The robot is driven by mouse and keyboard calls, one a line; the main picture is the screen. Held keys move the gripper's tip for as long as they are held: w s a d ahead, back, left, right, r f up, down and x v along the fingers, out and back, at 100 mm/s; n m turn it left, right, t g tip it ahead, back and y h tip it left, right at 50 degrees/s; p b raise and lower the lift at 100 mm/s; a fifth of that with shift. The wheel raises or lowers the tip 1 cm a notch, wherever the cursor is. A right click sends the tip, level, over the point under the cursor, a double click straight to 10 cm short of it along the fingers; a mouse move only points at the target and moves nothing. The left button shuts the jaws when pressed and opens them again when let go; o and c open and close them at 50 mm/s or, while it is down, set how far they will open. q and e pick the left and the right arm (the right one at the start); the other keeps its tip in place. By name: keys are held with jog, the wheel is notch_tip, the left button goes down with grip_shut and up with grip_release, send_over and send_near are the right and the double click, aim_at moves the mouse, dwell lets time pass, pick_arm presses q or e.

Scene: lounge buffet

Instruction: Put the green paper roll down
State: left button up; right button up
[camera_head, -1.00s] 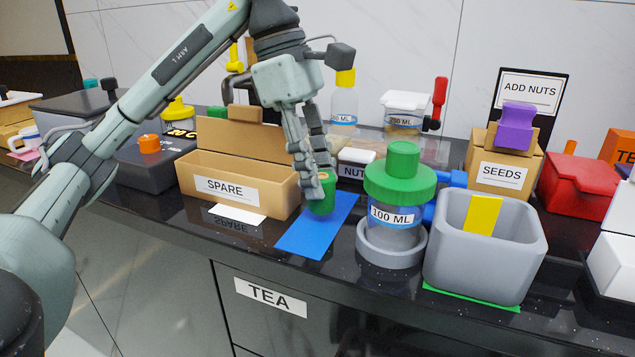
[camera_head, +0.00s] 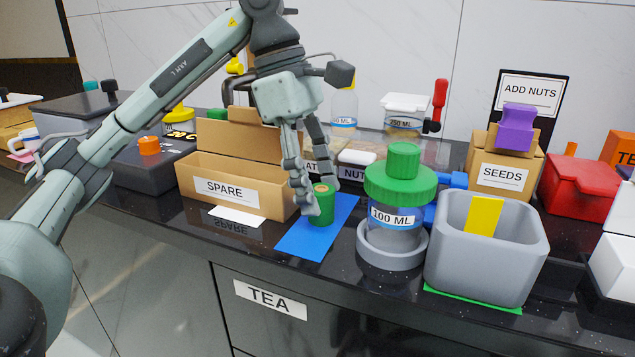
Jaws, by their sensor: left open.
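The green paper roll (camera_head: 321,206) stands upright on the blue mat (camera_head: 300,242), with its tan top end showing. My left gripper (camera_head: 322,198) is above and around the roll, with its fingers spread apart. One finger is at the roll's left side and the other is behind its upper right. The fingers look open, and I cannot tell whether either one still touches the roll. My right gripper is not in view.
The SPARE box (camera_head: 232,188) stands close on the left. The 100 ML jar (camera_head: 398,212) with a green lid stands close on the right, beside a grey bin (camera_head: 487,250). The blue mat's front part is clear.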

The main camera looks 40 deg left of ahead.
pick_arm(q)
jog(key=shift+r, duration=0.25)
jog(key=p+v, duration=0.2)
jog(key=v, duration=0.4)
jog(key=shift+r, duration=0.4)
jog(key=shift+a+r, duration=0.15)
jog(key=shift+r, duration=0.1)
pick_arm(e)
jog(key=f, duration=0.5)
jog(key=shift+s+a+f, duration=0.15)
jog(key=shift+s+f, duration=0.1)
pick_arm(q)
jog(key=shift+s, duration=0.15)
